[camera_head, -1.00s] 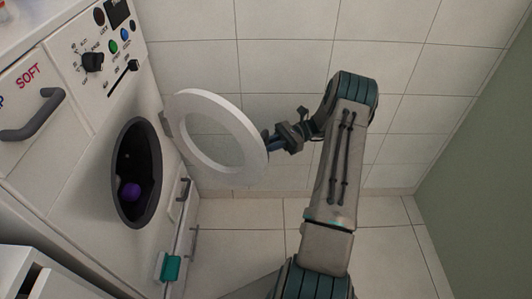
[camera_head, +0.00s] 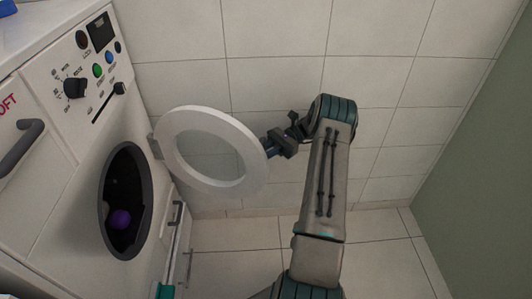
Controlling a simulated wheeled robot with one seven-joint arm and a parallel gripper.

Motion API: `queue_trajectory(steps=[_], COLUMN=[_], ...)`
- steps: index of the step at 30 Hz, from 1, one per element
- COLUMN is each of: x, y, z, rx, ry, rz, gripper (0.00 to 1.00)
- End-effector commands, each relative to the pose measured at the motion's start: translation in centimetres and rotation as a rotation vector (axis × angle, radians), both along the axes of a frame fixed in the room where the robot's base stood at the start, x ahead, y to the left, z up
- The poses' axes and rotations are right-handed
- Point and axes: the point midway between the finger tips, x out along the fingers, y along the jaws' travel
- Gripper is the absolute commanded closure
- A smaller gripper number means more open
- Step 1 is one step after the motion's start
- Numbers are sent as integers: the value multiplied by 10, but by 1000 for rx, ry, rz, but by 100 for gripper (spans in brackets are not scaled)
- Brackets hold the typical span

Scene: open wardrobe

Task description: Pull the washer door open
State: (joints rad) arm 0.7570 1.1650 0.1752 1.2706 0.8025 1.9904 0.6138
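The washer (camera_head: 75,165) stands at the left with its round dark opening (camera_head: 145,195) uncovered. The washer door (camera_head: 192,112), a white ring with a clear middle, is swung wide open on its hinge at the right of the opening. A purple ball (camera_head: 121,219) and a paler round item lie inside the drum. My gripper (camera_head: 268,152) is at the door's right rim, touching it or very close. Its fingertips are small and partly hidden by the rim, so whether they grip it is unclear.
A tiled wall (camera_head: 280,60) stands close behind the door and my arm. The detergent drawer handle (camera_head: 22,148) and control knob (camera_head: 75,88) are at the upper left. Tiled floor (camera_head: 380,260) is free at the right.

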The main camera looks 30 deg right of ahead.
Motion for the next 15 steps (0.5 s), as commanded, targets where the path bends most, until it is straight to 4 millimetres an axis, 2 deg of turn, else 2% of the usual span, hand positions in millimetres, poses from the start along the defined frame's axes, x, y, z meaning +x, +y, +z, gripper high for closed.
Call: queue_trajectory(steps=[2, 11, 15], x=[2, -3, -2], y=[4, -7, -7], z=[1, 1, 10], rx=[5, 0, -1], ry=[-3, -1, -2], rz=[6, -12, -11], gripper=[65, 65, 65])
